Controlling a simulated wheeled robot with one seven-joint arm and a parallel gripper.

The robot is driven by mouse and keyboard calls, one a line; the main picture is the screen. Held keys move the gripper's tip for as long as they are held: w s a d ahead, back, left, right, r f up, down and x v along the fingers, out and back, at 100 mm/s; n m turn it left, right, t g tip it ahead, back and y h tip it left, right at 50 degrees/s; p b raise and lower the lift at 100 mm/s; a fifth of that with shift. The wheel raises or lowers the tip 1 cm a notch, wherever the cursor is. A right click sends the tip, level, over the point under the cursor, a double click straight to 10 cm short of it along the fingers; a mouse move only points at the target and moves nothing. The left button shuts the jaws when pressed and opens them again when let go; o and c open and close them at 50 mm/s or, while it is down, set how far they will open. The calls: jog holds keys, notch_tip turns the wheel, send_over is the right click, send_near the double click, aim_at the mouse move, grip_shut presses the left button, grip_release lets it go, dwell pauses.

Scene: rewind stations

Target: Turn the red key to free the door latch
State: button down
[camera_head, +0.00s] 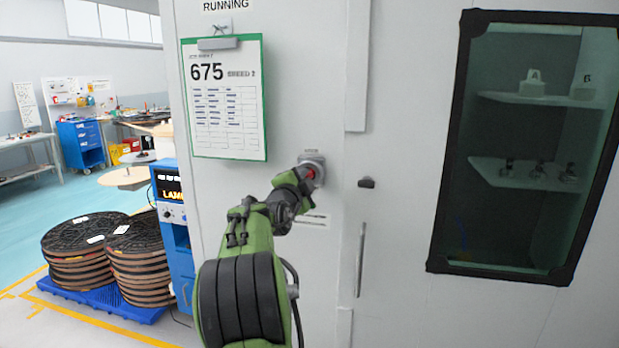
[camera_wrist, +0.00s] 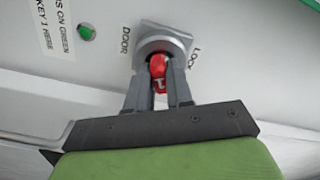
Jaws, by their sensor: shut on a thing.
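The wrist view shows the words DOOR and LOCK on either side of the plate. My gripper (camera_wrist: 159,82) is shut on the red key, one finger on each side of it. In the head view the red key (camera_head: 310,173) shows only as a small bit of red, mostly hidden by my gripper (camera_head: 304,178).
A green light or button (camera_wrist: 86,33) is beside the lock plate, next to a printed label. A clipboard (camera_head: 224,98) hangs left of the lock. A dark-framed window (camera_head: 445,150) shows shelves inside. Stacked reels (camera_head: 80,250) stand on a blue pallet (camera_head: 105,298) at left.

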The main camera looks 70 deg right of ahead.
jog(key=shift+m+b, duration=0.3)
jog(key=shift+m, duration=0.1)
jog(key=shift+m+b, duration=2.35)
jog(key=shift+m, duration=0.55)
jog(key=c, duration=0.9)
grip_release()
jog(key=shift+w, duration=0.1)
jog(key=shift+c, duration=0.2)
jog(key=s+a+b, duration=0.2)
jog(key=a+b, duration=0.1)
jog(key=a, duration=1.2)
jog(key=shift+a, duration=0.35)
jog(key=shift+r, duration=0.1)
